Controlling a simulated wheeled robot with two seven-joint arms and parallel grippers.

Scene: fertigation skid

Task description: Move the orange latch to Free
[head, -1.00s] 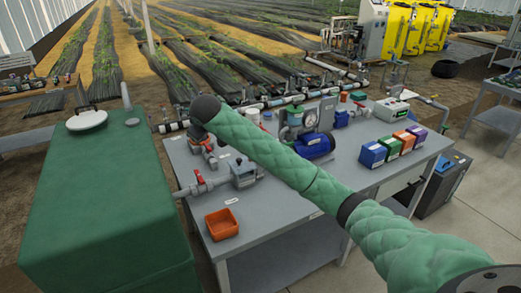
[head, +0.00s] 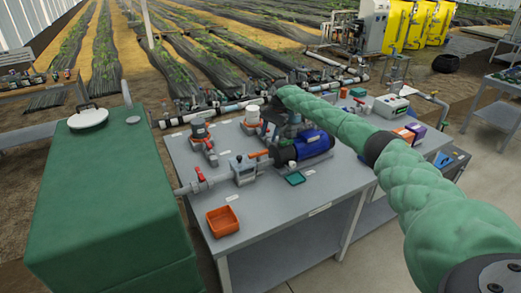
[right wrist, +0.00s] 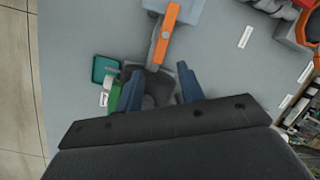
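The orange latch (head: 258,154) is a short lever on a grey block (head: 243,171) on the bench, left of the blue motor. In the right wrist view the latch (right wrist: 167,32) runs from a pale block at the top down toward my fingers. My right gripper (head: 279,149) is at the latch's right end, partly hidden by its own arm and dark parts. In the wrist view its two blue fingers (right wrist: 158,80) are apart, with a dark grey part showing between them; the latch's near end lies just beyond the fingertips. Contact cannot be told. My left gripper is out of view.
A small green tray (head: 295,179) lies close to the right gripper. The blue motor (head: 313,145) stands just right of it. A red-handled valve (head: 199,174) and an orange bin (head: 222,221) are left. The bench front is clear. A green tank (head: 110,200) stands left.

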